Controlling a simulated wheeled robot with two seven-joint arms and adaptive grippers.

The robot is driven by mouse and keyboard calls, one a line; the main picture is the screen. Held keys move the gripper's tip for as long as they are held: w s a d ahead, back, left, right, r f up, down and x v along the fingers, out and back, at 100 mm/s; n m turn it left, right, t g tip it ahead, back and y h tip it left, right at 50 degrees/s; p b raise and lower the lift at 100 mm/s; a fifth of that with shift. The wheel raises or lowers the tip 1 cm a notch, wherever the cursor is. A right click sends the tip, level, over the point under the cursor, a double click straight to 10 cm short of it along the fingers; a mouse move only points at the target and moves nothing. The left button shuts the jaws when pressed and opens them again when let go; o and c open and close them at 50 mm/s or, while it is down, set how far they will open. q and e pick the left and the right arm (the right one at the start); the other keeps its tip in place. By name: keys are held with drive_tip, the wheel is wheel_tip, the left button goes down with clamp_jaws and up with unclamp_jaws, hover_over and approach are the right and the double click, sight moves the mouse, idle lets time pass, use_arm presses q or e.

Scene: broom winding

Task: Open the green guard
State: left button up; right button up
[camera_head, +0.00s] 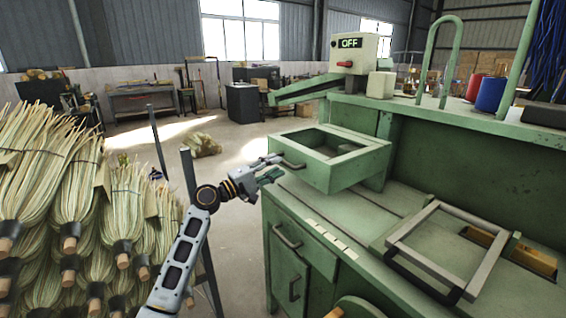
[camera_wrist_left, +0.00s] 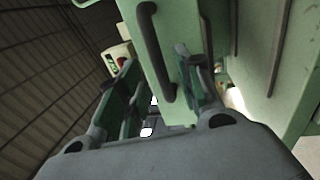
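The green guard (camera_head: 345,172) is a box-like frame with an open top, standing at the left end of the green machine bench. A dark bar handle (camera_head: 291,162) sits on its front face; the handle also shows large in the left wrist view (camera_wrist_left: 152,50). My left gripper (camera_head: 279,165) is at that front face, close to the handle. In the left wrist view its two fingers (camera_wrist_left: 160,80) are spread apart, with the lower part of the handle seen between them. Contact cannot be told. My right gripper is not in view.
A control box (camera_head: 354,53) with an "OFF" display and a red switch stands behind the guard. Broom bundles (camera_head: 60,200) are stacked at the left. A metal frame (camera_head: 440,255) lies on the bench at the right. Cabinet doors with handles are below the guard.

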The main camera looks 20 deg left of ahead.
sight(283, 162)
use_arm(q)
drive_tip(key=shift+x, duration=2.05)
clamp_jaws()
